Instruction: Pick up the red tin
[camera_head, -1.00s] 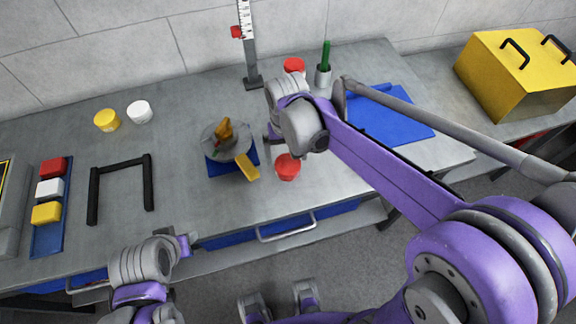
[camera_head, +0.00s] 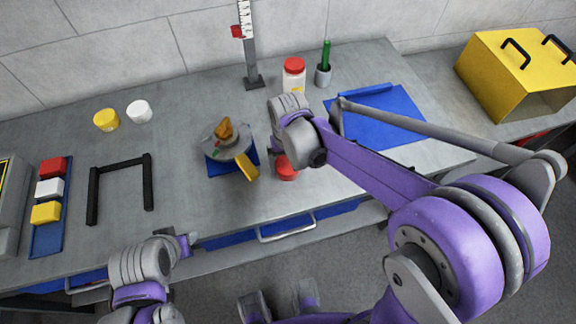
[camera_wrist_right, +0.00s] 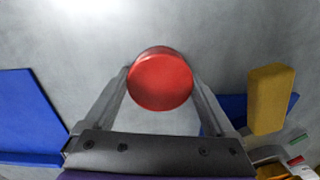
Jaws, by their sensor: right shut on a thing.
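The red tin (camera_head: 287,169) stands on the grey bench near its front edge, just right of the blue base of the round device. Its round red top also shows in the right wrist view (camera_wrist_right: 160,80), between the two fingers. My right gripper (camera_wrist_right: 160,95) is shut on the tin, one finger on each side. In the head view my right wrist hides part of the tin. My left gripper (camera_head: 187,244) is low at the left, in front of the bench edge and away from the tin; its fingers are too unclear to judge.
A round device with a yellow handle (camera_head: 248,167) is close left of the tin. A red-lidded jar (camera_head: 294,77), a grey cup (camera_head: 323,76) and a height gauge (camera_head: 250,55) stand behind. A blue mat (camera_head: 385,125) lies right; a black frame (camera_head: 93,195) stands left.

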